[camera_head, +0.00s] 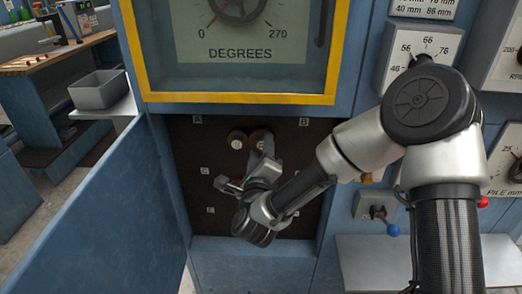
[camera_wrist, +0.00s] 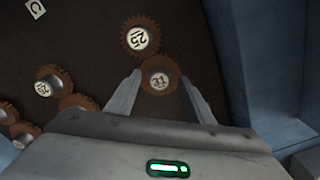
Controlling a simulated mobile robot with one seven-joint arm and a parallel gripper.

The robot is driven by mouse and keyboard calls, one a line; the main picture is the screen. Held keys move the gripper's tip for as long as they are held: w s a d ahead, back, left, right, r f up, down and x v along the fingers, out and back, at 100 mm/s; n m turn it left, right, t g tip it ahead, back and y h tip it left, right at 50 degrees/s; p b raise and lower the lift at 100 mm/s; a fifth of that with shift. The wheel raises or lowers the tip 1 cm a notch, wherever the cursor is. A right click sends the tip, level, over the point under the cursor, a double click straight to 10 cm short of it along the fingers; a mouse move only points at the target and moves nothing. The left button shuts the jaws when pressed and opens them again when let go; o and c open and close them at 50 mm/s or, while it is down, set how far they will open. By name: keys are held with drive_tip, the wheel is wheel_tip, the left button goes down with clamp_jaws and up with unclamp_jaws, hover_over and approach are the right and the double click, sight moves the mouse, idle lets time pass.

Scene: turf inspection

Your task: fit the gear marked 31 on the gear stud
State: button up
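The gear marked 31 (camera_wrist: 160,78) is a brown toothed disc with a pale hub, and its label looks upside down in the wrist view. My gripper (camera_wrist: 161,76) has one finger on each side of it, both tips against its rim with no clear gap. The gear marked 25 (camera_wrist: 139,38) is just above it, their teeth touching or nearly so. In the head view my gripper (camera_head: 267,152) reaches up to two brown gears (camera_head: 237,140) on the dark panel (camera_head: 190,150). The stud under the gear is hidden; I cannot tell how deep the gear sits.
Several more brown gears (camera_wrist: 43,88) are at the left of the wrist view. The panel is recessed, with lettered tags, below a yellow-framed dial window (camera_head: 240,98). An open blue door (camera_head: 110,215) stands on the left. A lever with a blue knob (camera_head: 393,230) is to the right.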

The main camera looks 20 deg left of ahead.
drive_tip(key=p+v, duration=0.6)
drive_tip(key=v, duration=1.1)
drive_tip(key=shift+s, duration=0.25)
drive_tip(key=shift+f, duration=0.1)
